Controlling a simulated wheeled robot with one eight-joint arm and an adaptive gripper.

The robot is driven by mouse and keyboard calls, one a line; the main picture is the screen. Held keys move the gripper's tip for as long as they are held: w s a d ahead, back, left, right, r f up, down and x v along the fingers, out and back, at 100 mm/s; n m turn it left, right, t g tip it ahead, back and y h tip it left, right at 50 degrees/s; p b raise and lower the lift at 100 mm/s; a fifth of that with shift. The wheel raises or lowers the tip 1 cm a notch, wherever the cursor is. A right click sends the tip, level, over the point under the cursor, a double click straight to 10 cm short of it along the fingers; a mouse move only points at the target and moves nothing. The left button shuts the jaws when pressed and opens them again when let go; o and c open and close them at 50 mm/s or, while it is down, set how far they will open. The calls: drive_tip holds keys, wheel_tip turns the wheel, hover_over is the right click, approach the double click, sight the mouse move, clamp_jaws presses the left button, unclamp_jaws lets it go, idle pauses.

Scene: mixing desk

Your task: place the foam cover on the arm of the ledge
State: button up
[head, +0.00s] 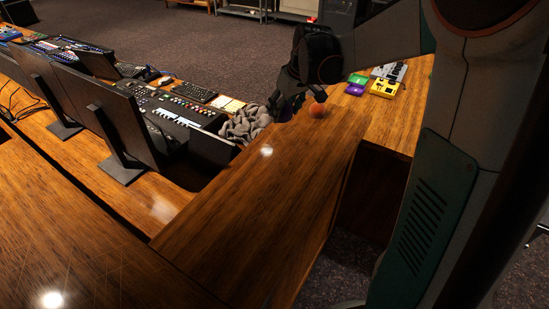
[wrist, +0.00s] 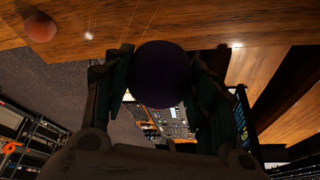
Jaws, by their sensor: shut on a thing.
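My gripper (head: 290,104) is at the far end of the wooden ledge arm (head: 255,205) in the head view. In the wrist view its two fingers are closed on a dark, rounded foam cover (wrist: 160,75). The cover is close to the wooden surface (wrist: 205,22), but I cannot tell whether it touches. In the head view I cannot make out the held cover against the dark gripper. An orange ball-like piece (head: 317,111) rests on the wood just right of the gripper; it also shows in the wrist view (wrist: 39,27).
A crumpled grey bundle (head: 243,124) lies just left of the gripper, beside the mixing gear (head: 178,112). Monitors (head: 105,115) stand at left. The near ledge arm is clear.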

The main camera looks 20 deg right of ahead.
wheel_tip(320, 180, down, 19)
drive_tip(key=b, duration=0.3)
drive_tip(key=shift+s+f+b, duration=0.1)
drive_tip(key=shift+f+b, duration=0.1)
drive_tip(key=shift+b, duration=0.15)
drive_tip(key=shift+f, duration=0.1)
drive_tip(key=o, duration=0.7)
drive_tip(key=shift+o, duration=0.2)
drive_tip(key=shift+r, duration=0.2)
drive_tip(key=p+v, duration=0.2)
drive_tip(key=v, duration=0.9)
drive_tip(key=shift+s+r, duration=0.2)
drive_tip(key=shift+r, duration=0.15)
